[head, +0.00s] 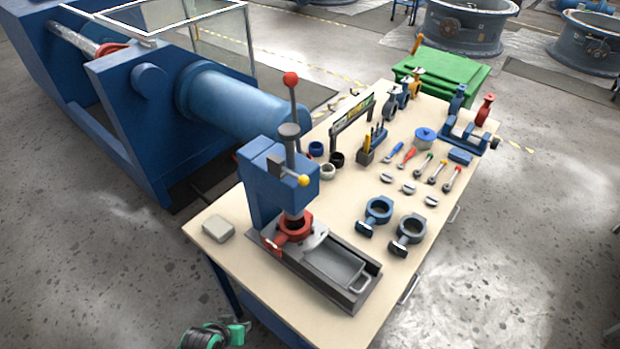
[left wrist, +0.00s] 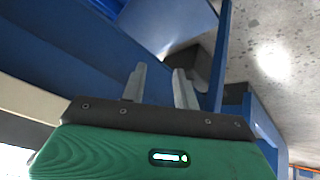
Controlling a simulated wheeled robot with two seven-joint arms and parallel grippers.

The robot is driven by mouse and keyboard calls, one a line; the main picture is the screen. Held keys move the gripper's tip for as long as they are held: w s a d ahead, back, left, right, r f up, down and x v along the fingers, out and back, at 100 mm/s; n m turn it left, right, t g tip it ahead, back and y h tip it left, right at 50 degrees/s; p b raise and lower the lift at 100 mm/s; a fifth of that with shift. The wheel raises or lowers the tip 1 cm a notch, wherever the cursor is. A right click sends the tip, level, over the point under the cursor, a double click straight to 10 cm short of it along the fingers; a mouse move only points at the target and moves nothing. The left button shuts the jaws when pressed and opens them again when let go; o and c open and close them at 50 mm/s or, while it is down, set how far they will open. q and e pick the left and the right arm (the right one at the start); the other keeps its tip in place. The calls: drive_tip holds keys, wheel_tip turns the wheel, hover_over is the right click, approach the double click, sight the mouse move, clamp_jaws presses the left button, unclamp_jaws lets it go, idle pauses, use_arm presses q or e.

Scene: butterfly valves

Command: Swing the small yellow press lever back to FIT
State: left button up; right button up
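The blue bench press (head: 262,190) stands at the near left of the workbench. A small lever with a yellow knob (head: 303,181) sticks out from the front of its head, pointing right. Any FIT marking is too small to read. A taller lever with a red ball (head: 290,79) rises above the press. A red valve body (head: 294,228) sits under the ram. My left gripper (head: 239,328) is at the bottom edge, below the bench top and apart from the press. In the left wrist view its fingers (left wrist: 161,88) are apart with nothing between them. My right gripper is not in view.
On the workbench (head: 225,262) are a grey block (head: 217,229), a grey tray (head: 335,265) in front of the press, two valve bodies (head: 378,212) and several tools. A large blue machine (head: 150,120) stands behind at left. The floor left of the bench is clear.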

use_arm(q)
drive_tip(key=w+d+r+t+h, duration=0.2)
drive_tip(key=w+r, duration=0.1)
drive_tip(key=r, duration=0.7)
drive_tip(key=w+d+r+n+t+h, duration=0.1)
drive_tip(key=w+d+r+h, duration=0.15)
drive_tip(key=r, duration=0.65)
drive_tip(key=w+d+r+t+h, duration=0.15)
drive_tip(key=w+r, duration=0.25)
drive_tip(key=r, duration=0.6)
drive_tip(key=t+h+b, duration=0.1)
drive_tip(key=t+h, duration=0.1)
drive_tip(key=h, duration=0.3)
approach(305, 176)
drive_tip(key=shift+n, duration=0.4)
drive_tip(key=p+x, duration=0.1)
drive_tip(key=x, duration=0.2)
drive_tip(key=p+x, duration=0.2)
drive_tip(key=x, duration=0.1)
drive_tip(key=f+p+x, duration=0.1)
drive_tip(key=x, duration=0.3)
drive_tip(key=shift+p, duration=0.35)
drive_tip(key=shift+w+d+f, duration=0.15)
drive_tip(key=shift+w+d, duration=0.35)
drive_tip(key=shift+c, duration=0.4)
clamp_jaws()
